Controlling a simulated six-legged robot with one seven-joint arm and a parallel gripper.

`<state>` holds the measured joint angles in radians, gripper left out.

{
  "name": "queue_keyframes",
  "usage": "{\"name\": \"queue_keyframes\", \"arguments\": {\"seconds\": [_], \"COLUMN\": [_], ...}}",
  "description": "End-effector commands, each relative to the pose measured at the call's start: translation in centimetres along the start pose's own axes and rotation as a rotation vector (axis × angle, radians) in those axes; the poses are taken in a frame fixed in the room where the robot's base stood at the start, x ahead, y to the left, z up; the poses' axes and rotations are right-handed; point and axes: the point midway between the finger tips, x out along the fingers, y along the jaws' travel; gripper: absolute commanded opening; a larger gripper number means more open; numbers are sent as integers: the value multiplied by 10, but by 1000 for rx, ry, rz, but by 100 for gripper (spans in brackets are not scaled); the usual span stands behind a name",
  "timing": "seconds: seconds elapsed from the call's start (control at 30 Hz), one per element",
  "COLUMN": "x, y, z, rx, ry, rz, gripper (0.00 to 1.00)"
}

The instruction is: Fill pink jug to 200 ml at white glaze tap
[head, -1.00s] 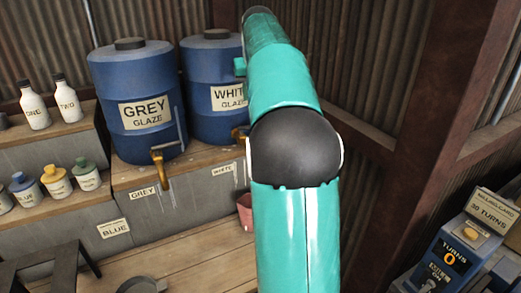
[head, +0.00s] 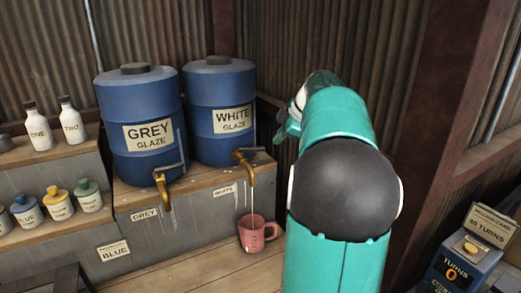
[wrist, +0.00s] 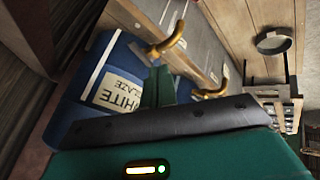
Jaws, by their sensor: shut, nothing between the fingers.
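The pink jug (head: 252,236) stands upright under the white glaze tap (head: 246,160), with its handle to the right. A thin pale stream runs from the spout into the jug. I cannot read the level inside. The blue white glaze barrel (head: 221,95) stands behind, and its label also shows in the wrist view (wrist: 119,93). My gripper (head: 281,134) is to the right of the tap, at about the height of its handle. In the wrist view my gripper (wrist: 158,86) appears shut and empty, near the tap. The jug is not seen there.
The grey glaze barrel (head: 138,115) and its tap (head: 163,188) stand to the left. Several small bottles (head: 56,204) line the shelves at far left. A turns counter box (head: 461,260) stands at lower right. The plank surface (head: 190,272) left of the jug is clear.

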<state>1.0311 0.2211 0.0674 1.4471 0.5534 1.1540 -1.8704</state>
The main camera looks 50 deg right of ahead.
Motion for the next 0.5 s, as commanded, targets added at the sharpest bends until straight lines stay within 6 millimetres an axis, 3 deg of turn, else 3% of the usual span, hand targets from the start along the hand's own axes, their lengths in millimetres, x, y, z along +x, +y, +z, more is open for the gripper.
{"name": "queue_keyframes", "arguments": {"seconds": [0.27, 0.5], "x": [11, 54], "y": [-1, -1], "z": [5, 4], "rx": [-48, -48], "ry": [11, 11], "rz": [7, 4], "gripper": [0, 0]}}
